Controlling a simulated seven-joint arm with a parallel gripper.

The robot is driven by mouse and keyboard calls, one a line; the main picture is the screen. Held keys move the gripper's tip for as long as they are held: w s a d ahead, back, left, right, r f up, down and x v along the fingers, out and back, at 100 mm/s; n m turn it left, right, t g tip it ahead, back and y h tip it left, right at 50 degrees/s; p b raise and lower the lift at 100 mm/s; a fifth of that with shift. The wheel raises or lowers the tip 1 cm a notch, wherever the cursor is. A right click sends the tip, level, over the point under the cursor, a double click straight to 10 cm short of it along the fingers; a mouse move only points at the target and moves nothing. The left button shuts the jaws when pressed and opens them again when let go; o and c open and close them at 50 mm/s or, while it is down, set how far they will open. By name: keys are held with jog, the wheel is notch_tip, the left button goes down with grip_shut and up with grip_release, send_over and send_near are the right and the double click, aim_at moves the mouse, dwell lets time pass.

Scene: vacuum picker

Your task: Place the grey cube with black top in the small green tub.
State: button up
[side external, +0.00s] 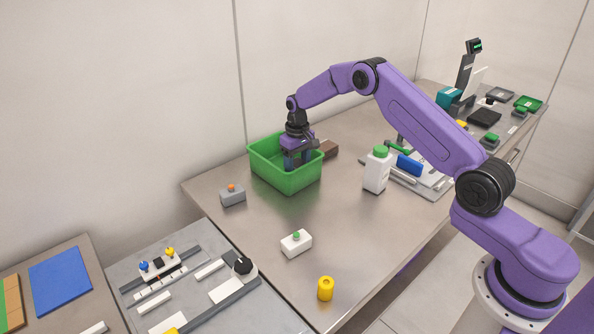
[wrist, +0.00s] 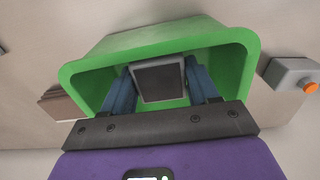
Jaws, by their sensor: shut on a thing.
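The green tub (side external: 286,180) stands on the steel table near the wall. In the wrist view the tub (wrist: 150,42) surrounds my fingers. My gripper (side external: 299,160) points down into the tub, with its fingertips hidden behind the near wall in the side view. In the wrist view my gripper (wrist: 160,82) is shut on the grey cube with black top (wrist: 159,80), held between the two blue fingers. The cube is hidden in the side view. I cannot tell whether it touches the tub floor.
A grey box with an orange button (side external: 233,195) stands left of the tub, and a brown block (side external: 329,149) is just right of it. A white bottle with a green cap (side external: 377,170), a white box with a green button (side external: 296,243) and a yellow cylinder (side external: 325,289) stand farther off.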

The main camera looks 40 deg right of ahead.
jog(key=shift+f, duration=1.4)
jog(key=shift+f, duration=0.15)
jog(key=o, duration=1.2)
jog(key=shift+c, duration=0.2)
